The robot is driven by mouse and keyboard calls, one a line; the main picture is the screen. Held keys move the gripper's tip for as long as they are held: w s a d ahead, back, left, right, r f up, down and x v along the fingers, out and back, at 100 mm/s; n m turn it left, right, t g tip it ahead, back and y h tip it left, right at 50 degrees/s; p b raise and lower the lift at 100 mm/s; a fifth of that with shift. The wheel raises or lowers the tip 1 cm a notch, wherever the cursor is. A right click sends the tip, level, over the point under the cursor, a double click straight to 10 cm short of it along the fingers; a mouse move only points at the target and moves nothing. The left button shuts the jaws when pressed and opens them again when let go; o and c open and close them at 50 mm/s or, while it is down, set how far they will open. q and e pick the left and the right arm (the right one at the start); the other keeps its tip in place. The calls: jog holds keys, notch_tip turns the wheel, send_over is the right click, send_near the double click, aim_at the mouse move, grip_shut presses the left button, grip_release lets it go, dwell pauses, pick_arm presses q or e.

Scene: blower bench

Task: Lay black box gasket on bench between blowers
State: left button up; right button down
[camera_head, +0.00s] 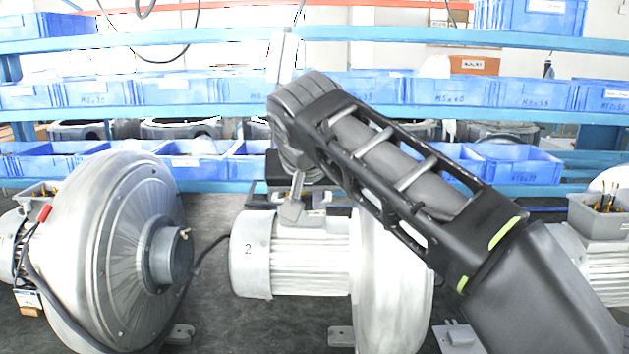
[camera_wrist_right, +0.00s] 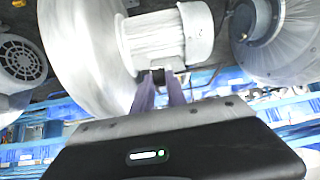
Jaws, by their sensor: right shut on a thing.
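My right gripper (camera_head: 293,208) points down at the top of the middle blower's motor (camera_head: 300,265), marked 2. In the right wrist view its fingers (camera_wrist_right: 160,82) are close together, with a small dark piece (camera_wrist_right: 178,77) at the tips beside the motor (camera_wrist_right: 168,38). This looks like the black box gasket; its full shape is hidden, and I cannot tell whether it touches the motor. The left blower (camera_head: 115,245) stands apart from the middle blower's housing (camera_head: 395,295). My left gripper is not in view.
Dark bench surface (camera_head: 215,300) shows between the left and middle blowers, with a black cable (camera_head: 208,249) crossing there. Blue bins (camera_head: 205,165) line the shelves behind. A grey bin (camera_head: 600,217) sits at the right by another motor (camera_head: 605,265).

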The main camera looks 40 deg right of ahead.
jog(key=w+a+f+n+y, duration=0.1)
jog(key=a+f, duration=0.4)
jog(key=f, duration=0.5)
jog(key=w+a+f+n+t+y, duration=0.1)
jog(key=a+f, duration=0.4)
jog(key=f, duration=0.5)
jog(key=w+a+f+n+y, duration=0.3)
jog(key=a+f+n, duration=0.1)
jog(key=f, duration=0.6)
jog(key=shift+w+a+n+t, duration=0.2)
jog(key=shift+a+n+t, duration=0.1)
jog(key=shift+a, duration=0.35)
